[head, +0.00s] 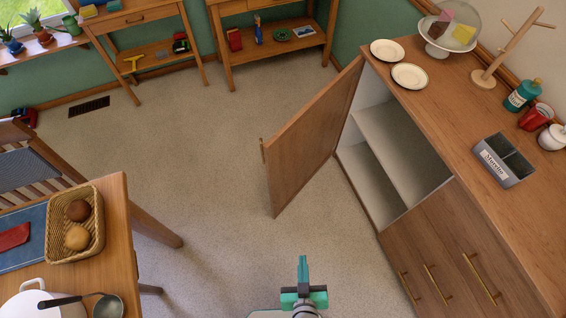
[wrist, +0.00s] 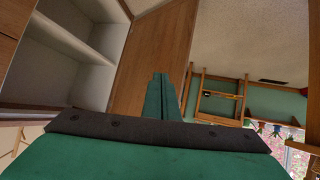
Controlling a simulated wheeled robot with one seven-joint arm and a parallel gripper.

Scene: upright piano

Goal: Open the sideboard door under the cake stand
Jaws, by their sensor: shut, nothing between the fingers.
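The sideboard (head: 480,110) stands along the right side in the head view. A glass-domed cake stand (head: 438,50) is on its far end. The wooden door (head: 312,137) under that end stands wide open, swung out into the room, with a small brass handle (head: 262,150) near its free edge. It also shows in the wrist view (wrist: 152,60). Pale, empty shelves (head: 385,140) show inside. My green gripper (head: 303,262) is at the bottom centre of the head view, apart from the door. Its fingers are shut and empty.
Other sideboard doors (head: 425,260) nearer me are shut. A table (head: 120,240) with a bread basket (head: 78,225) and a chair (head: 35,165) stand at the left. Carpet (head: 200,130) between them is clear. Plates (head: 408,76) sit near the sideboard's edge.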

